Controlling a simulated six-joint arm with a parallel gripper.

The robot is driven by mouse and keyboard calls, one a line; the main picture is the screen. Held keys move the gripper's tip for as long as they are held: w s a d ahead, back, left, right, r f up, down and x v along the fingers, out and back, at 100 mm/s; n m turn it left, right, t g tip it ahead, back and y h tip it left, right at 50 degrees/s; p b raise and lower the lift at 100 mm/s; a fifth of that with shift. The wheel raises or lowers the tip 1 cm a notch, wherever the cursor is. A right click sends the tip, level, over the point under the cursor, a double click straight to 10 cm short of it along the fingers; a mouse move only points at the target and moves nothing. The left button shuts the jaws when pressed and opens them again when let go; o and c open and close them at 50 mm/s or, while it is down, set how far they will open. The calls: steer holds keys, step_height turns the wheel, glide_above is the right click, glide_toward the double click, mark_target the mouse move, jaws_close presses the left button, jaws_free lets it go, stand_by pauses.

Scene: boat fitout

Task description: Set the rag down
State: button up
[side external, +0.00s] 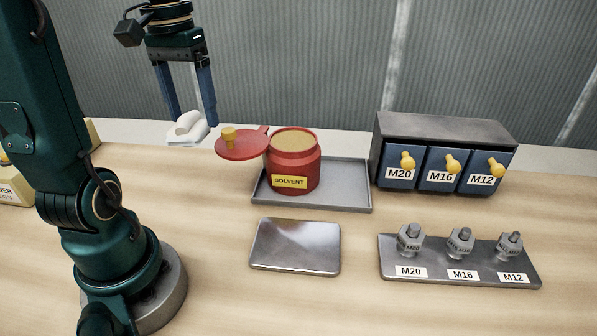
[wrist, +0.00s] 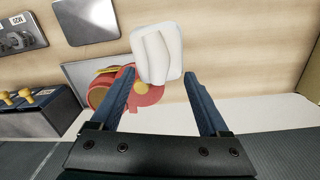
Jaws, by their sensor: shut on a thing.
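The rag (side external: 187,129) is a white folded cloth, held above the back left of the bench, left of the red solvent can. It also shows between the fingertips in the wrist view (wrist: 158,54). My gripper (side external: 193,119) is shut on it, with both blue fingers pointing down. In the side view the rag hangs clear of the can's open lid, and in the wrist view it overlaps part of that lid.
The red solvent can (side external: 292,164) stands on a grey tray (side external: 340,198), its lid (side external: 242,146) swung open to the left. A metal plate (side external: 296,246) lies in front. A drawer cabinet (side external: 445,135) and a bolt rack (side external: 460,270) stand right. The left bench is partly clear.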

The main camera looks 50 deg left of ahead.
steer(key=shift+w+r, duration=0.1)
steer(key=shift+w, duration=0.2)
steer(key=w+n, duration=0.2)
steer(key=w, duration=0.1)
steer(key=w+n, duration=0.2)
steer(key=w, duration=0.1)
steer(key=shift+w+n, duration=0.15)
steer(key=shift+n, duration=0.15)
steer(key=w+n, duration=0.1)
steer(key=w+d+f+n, duration=0.1)
steer(key=w, duration=0.1)
steer(key=w+d+n, duration=0.1)
steer(key=w, duration=0.1)
steer(key=shift+w+f+n+y, duration=0.2)
steer(key=shift+n+y, duration=0.1)
steer(key=shift+n, duration=0.1)
steer(key=w+d+n, duration=0.1)
steer(key=w+d+f+n, duration=0.1)
steer(key=w, duration=0.1)
steer(key=w+d+f+n, duration=0.1)
steer(key=n, duration=0.1)
steer(key=shift+w+d+f, duration=0.1)
steer(key=shift+w+d, duration=0.1)
steer(key=shift+w, duration=0.2)
steer(key=w+d+f+n, duration=0.4)
steer(key=d+n, duration=0.1)
steer(key=d, duration=0.1)
glide_toward(333, 191)
steer(key=shift+f, duration=2.85)
